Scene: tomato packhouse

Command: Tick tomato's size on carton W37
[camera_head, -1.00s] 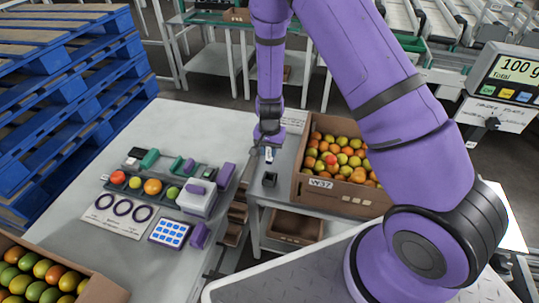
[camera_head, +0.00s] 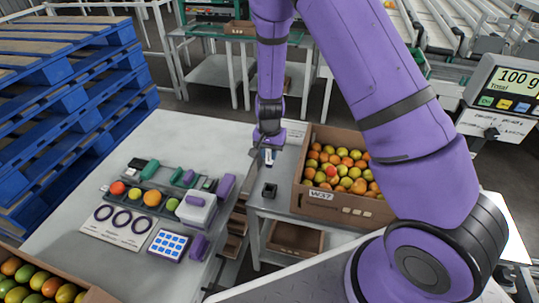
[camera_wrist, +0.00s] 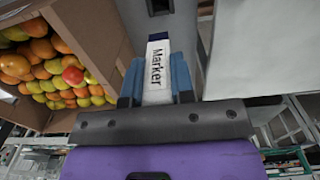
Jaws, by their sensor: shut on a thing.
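Carton W37 (camera_head: 318,197) is a brown open box full of red, orange and yellow-green tomatoes, standing on a grey table to the right of my gripper. Its label reads W37 in the head view. In the wrist view the carton (camera_wrist: 98,25) is at the upper left, beside the gripper. My gripper (camera_wrist: 157,82) is shut on a white marker (camera_wrist: 157,62) labelled "Marker", with a dark end. In the head view my gripper (camera_head: 268,150) hangs over the table's left part, near a small black holder (camera_head: 269,190).
The left table holds a row of tomatoes, a sizing card (camera_head: 122,222) with three rings, a blue-and-white keypad (camera_head: 168,245) and a purple-and-white device (camera_head: 197,208). Another tomato carton (camera_head: 92,294) is at the lower left. A scale display (camera_head: 507,88) reads 100 g. Blue pallets (camera_head: 70,95) stand at left.

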